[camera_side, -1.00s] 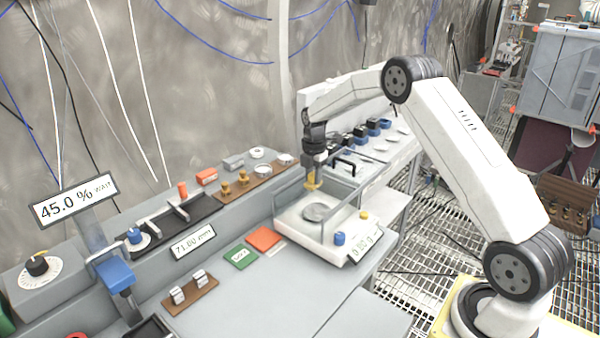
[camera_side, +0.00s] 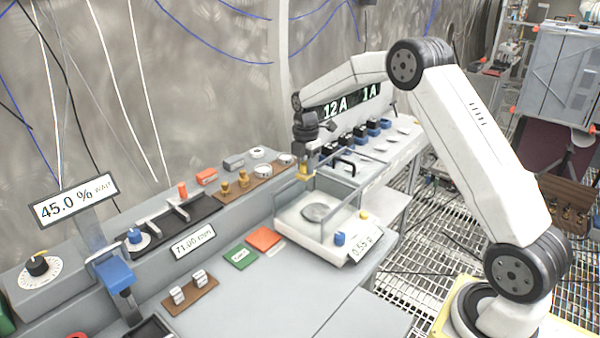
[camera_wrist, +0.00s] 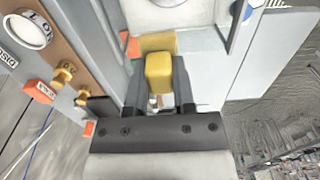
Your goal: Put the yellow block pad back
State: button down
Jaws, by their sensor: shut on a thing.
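The yellow block (camera_side: 304,174) is between the fingers of my gripper (camera_side: 305,167), held in the air near the back left corner of the glass-walled balance (camera_side: 307,238). In the wrist view the yellow block (camera_wrist: 160,73) sits between the two dark fingers (camera_wrist: 160,88), which are shut on it. A paler yellow patch (camera_wrist: 157,42) shows beyond it; I cannot tell whether it is part of the block or a separate thing. The brown wooden rack (camera_side: 226,196) with brass knobbed pieces (camera_side: 243,178) lies to the left of my gripper.
The balance's round pan (camera_side: 318,212) looks empty. Orange (camera_side: 263,238) and green (camera_side: 240,256) pads lie on the bench. A dark slotted rail (camera_side: 178,218) stands at left.

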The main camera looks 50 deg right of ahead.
jog(key=s+a, duration=0.3)
jog(key=a, duration=0.6)
jog(key=s+a, duration=0.4)
jog(key=a, duration=0.6)
notch_tip(320, 180, down, 6)
jog(key=shift+f, duration=0.15)
jog(key=shift+w+a, duration=0.1)
jog(key=shift+w, duration=0.05)
jog(key=w+f, duration=0.2)
jog(key=w, duration=0.2)
jog(key=w+f, duration=0.3)
jog(key=w, duration=0.1)
jog(key=w+f, duration=0.3)
jog(key=w, duration=0.1)
jog(key=shift+a, duration=0.25)
jog(key=shift+w+f, duration=0.75)
